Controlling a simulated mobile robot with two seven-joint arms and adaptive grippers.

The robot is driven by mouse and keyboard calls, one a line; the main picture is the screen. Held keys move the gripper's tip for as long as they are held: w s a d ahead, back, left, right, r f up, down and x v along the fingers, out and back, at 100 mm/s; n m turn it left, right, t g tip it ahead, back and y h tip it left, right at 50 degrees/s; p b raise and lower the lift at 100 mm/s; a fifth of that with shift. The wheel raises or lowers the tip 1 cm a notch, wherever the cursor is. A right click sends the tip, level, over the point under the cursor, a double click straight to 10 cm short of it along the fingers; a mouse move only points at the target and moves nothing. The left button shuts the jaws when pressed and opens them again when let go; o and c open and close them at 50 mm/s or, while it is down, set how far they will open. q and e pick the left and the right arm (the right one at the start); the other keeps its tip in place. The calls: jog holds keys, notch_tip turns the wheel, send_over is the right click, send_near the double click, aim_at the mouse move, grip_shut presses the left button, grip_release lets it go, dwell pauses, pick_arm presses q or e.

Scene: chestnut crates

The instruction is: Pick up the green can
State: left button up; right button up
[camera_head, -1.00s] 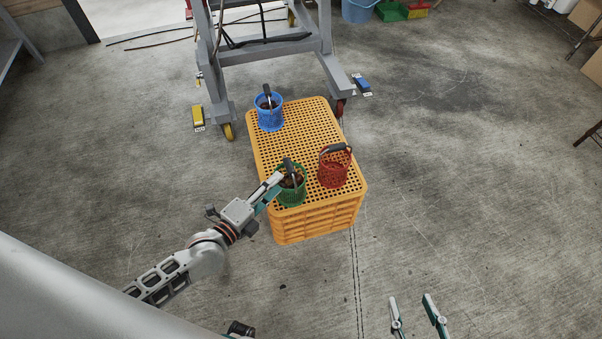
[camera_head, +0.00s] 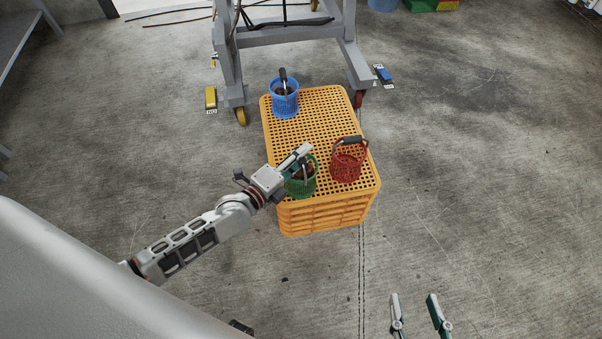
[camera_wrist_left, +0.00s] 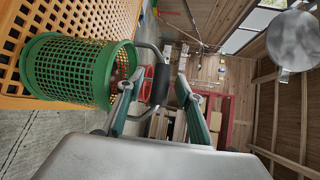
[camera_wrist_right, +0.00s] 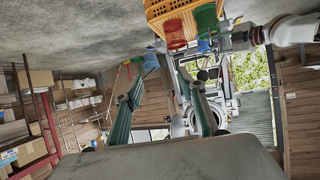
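The green can (camera_head: 301,188) is a perforated basket with brown contents and a raised handle. It stands upright on the near left part of the yellow crate top. My left gripper (camera_head: 303,154) is over its rim at the handle. In the left wrist view the green can (camera_wrist_left: 75,72) is at the left, and the dark handle grip (camera_wrist_left: 160,84) shows between the open fingers of my left gripper (camera_wrist_left: 158,92), with no visible clamping. My right gripper (camera_head: 418,300) is open and empty, low over the floor; it also shows in the right wrist view (camera_wrist_right: 165,78).
The yellow crate stack (camera_head: 325,212) also bears a red can (camera_head: 346,167) to the right and a blue can (camera_head: 285,100) at the back. A grey wheeled frame (camera_head: 290,38) stands behind. The floor (camera_head: 480,170) at right is clear.

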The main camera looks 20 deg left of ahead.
pick_arm(q)
grip_shut()
jog(key=shift+r, duration=0.1)
pick_arm(e)
jog(key=shift+s+f, duration=0.2)
jog(key=shift+f, duration=0.05)
